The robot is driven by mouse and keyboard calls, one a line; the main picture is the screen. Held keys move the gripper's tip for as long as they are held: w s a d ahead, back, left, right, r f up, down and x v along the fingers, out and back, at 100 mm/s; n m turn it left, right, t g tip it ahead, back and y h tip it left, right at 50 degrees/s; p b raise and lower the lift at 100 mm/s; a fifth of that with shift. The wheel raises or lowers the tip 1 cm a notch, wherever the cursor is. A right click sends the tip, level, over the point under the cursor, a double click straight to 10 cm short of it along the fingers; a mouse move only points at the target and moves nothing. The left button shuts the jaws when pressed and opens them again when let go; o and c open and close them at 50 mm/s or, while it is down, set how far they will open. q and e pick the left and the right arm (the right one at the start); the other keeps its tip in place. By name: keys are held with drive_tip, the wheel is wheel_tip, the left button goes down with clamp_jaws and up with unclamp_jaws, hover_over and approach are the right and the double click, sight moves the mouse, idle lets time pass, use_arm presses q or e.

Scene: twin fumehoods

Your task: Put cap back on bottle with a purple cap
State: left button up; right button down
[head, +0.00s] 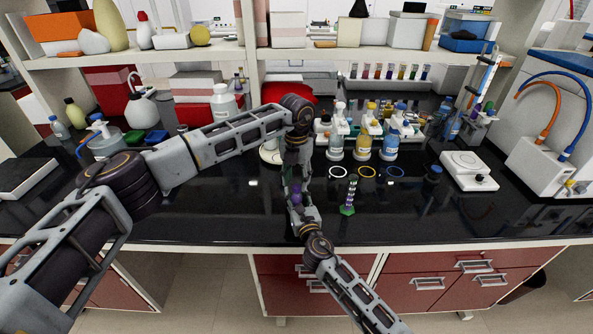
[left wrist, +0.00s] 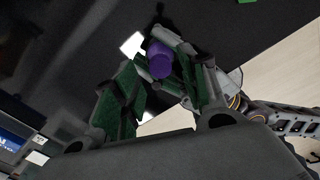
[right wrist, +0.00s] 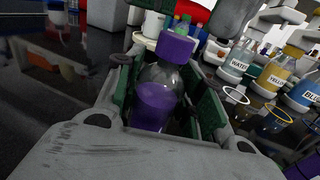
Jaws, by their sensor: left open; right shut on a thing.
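The bottle (right wrist: 157,100) is clear with purple liquid in its lower part. My right gripper (head: 299,207) is shut around its body, holding it above the counter's front part. The purple cap (right wrist: 176,47) sits on the bottle's mouth in the right wrist view; I cannot tell how tightly it is seated. The cap also shows in the left wrist view (left wrist: 160,61), near the left fingers. My left gripper (left wrist: 163,78) is open, reaching down from above the bottle. In the head view both grippers partly hide the bottle and cap.
Bottles labelled water (right wrist: 234,65), yellow (right wrist: 275,74) and blue (right wrist: 307,92) stand to the right of the grippers. White (head: 337,172), yellow (head: 367,172) and blue (head: 396,171) rings lie before them. A green-based object (head: 348,209) stands close right of my right gripper.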

use_arm(q)
drive_tip(key=shift+f, duration=1.25)
clamp_jaws()
drive_tip(key=shift+o, duration=0.4)
unclamp_jaws()
drive_tip(key=shift+r, duration=0.15)
wheel_tip(320, 180, up, 12)
